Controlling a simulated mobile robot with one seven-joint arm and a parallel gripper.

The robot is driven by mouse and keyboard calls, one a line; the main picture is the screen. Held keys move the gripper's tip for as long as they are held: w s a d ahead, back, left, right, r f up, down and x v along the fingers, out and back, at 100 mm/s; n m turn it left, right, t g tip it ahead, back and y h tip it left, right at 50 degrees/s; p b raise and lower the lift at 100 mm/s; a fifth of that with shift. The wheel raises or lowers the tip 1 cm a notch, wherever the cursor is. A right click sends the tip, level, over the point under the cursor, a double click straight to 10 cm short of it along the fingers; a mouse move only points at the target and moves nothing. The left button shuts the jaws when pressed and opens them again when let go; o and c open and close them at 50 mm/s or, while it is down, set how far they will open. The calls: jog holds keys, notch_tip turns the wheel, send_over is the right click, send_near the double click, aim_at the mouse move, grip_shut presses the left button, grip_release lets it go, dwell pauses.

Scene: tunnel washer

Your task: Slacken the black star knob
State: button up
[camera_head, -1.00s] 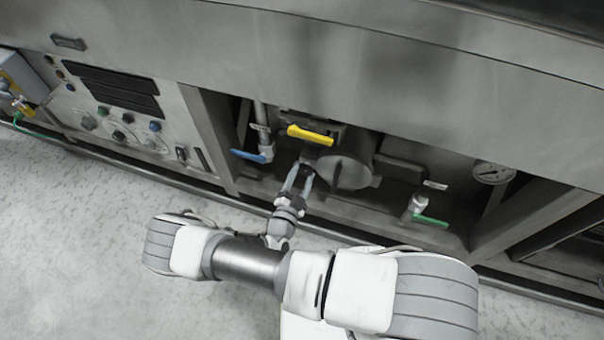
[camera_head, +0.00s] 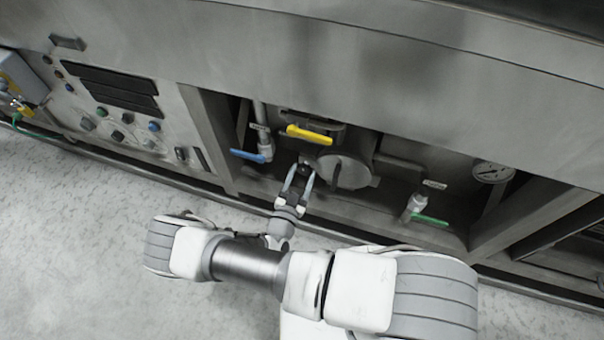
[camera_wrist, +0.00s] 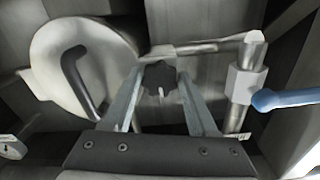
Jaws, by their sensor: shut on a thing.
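The black star knob (camera_wrist: 159,77) shows in the middle of the wrist view, with a small pale mark on its face. My gripper (camera_wrist: 160,82) has one finger on each side of the knob and is shut on it. In the head view my gripper (camera_head: 303,170) reaches into the recess below the yellow handle, left of the round cover. There the knob (camera_head: 304,168) is small and dark between the fingertips, partly hidden by them.
The round cover (camera_wrist: 84,62) with a black bent handle (camera_wrist: 82,80) is close beside the knob. A blue valve lever (camera_wrist: 285,99) sticks out on the other side. A yellow handle (camera_head: 309,135) is above, and a green lever (camera_head: 430,220) and gauge (camera_head: 492,172) are to the right.

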jog(key=o, duration=1.4)
